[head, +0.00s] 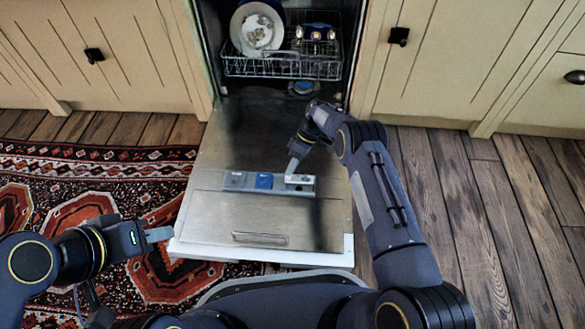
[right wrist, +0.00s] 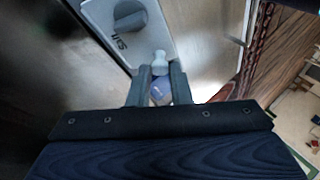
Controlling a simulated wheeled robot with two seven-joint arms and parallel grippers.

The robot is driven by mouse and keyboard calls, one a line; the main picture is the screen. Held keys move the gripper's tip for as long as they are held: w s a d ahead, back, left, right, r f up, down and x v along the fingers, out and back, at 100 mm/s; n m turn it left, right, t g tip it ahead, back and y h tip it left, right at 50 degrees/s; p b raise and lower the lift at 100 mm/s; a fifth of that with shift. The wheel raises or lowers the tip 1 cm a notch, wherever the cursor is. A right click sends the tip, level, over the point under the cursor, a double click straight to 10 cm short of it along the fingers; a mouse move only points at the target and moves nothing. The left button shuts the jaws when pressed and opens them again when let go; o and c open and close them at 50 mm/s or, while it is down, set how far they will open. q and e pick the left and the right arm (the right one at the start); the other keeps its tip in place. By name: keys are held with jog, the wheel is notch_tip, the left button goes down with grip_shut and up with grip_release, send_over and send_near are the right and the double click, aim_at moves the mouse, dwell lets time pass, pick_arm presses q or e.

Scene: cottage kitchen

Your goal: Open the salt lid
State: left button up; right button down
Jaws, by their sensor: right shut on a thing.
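The dispenser panel (head: 236,187) lies on the inside of the lowered dishwasher door, with a grey part at left, a blue part (head: 264,181) in the middle and a pale salt lid (head: 299,182) at right. My right gripper (head: 291,166) reaches down to this pale end. In the right wrist view my right gripper (right wrist: 160,88) is shut on a small pale tab (right wrist: 160,62) at the panel's edge, beside a grey knob (right wrist: 129,15) and dark lettering. The fingers partly hide the tab. The lid looks flat on the panel. My left gripper (head: 158,234) is over the rug, touching nothing; its finger gap is not visible.
The dishwasher door (head: 205,215) lies open toward me. Above it is a wire rack (head: 270,68) with a plate (head: 258,28) and other dishes. Cream cabinets (head: 120,60) flank it. A patterned rug (head: 60,170) lies at left; bare wooden floor (head: 480,210) is free at right.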

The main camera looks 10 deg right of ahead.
jog(key=shift+w, duration=0.15)
dwell(0.5)
jog(key=c, duration=1.3)
grip_release()
jog(key=shift+v, duration=3.9)
jog(key=shift+w, duration=0.1)
